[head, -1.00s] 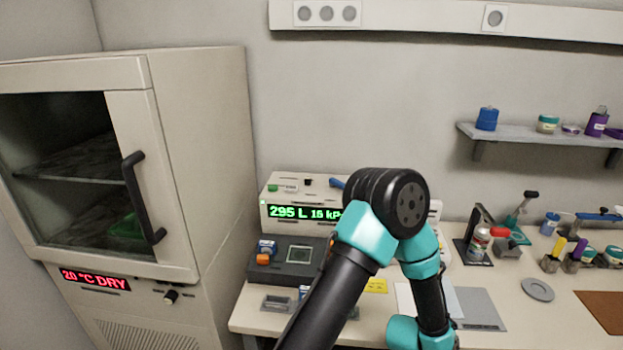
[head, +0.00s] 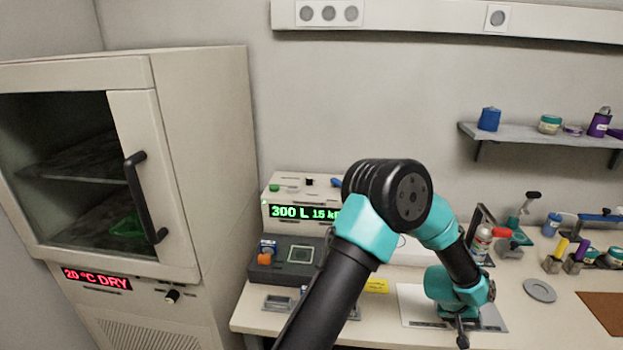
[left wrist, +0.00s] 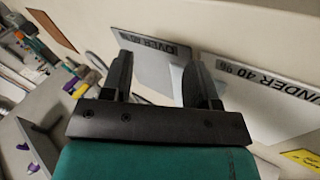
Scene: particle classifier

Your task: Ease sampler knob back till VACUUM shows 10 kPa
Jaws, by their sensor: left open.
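The sampler box (head: 300,187) stands at the back of the bench, next to the tall cabinet. Its green display (head: 303,212) reads 300 L and 15, with the unit cut off by my arm. Small coloured controls sit on its top, and I cannot tell which one is the knob; its right side is hidden behind my left arm. My left gripper (head: 462,338) is low over the bench, right of the sampler and apart from it. In the left wrist view the left gripper (left wrist: 160,78) is open and empty. My right gripper is not in view.
A dark grey unit (head: 284,274) with an orange knob (head: 264,260) sits before the sampler. The left wrist view shows plates marked OVER 40 % (left wrist: 150,68) and UNDER 40 % (left wrist: 262,95). Bottles and tools stand at right, around a grey disc (head: 540,290).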

